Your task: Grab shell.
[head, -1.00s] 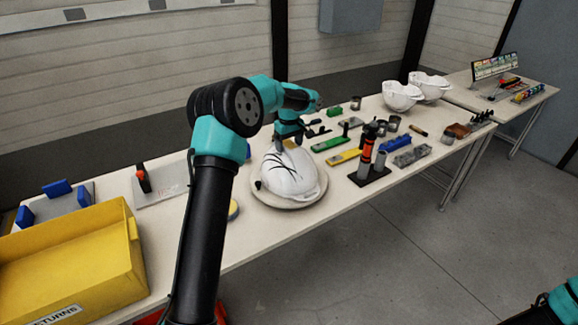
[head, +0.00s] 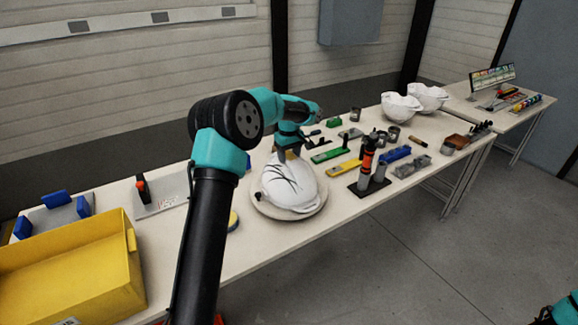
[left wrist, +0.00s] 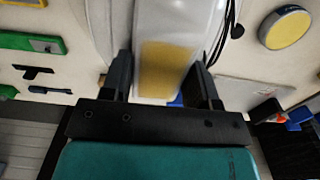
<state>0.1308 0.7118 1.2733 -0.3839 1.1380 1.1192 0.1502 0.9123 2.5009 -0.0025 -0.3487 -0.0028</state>
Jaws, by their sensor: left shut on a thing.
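A white helmet shell (head: 289,183) with dark curved lines on top rests on a round pale stand (head: 291,212) on the long table. My left gripper (head: 290,155) is at the shell's far upper edge, and its fingers are largely hidden by the arm and shell. In the left wrist view my left gripper (left wrist: 163,85) has its two fingers on either side of a white part of the shell (left wrist: 176,25) with a yellowish patch, and is shut on it. Two more white shells (head: 402,107) stand farther along the table. My right gripper does not show.
A yellow bin (head: 75,265) stands at the table's left end, beside a plate with blue blocks (head: 55,215). Tools, including a green one (head: 328,155) and a yellow one (head: 345,171), lie right of the shell. An upright orange-black tool (head: 368,155) stands close by.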

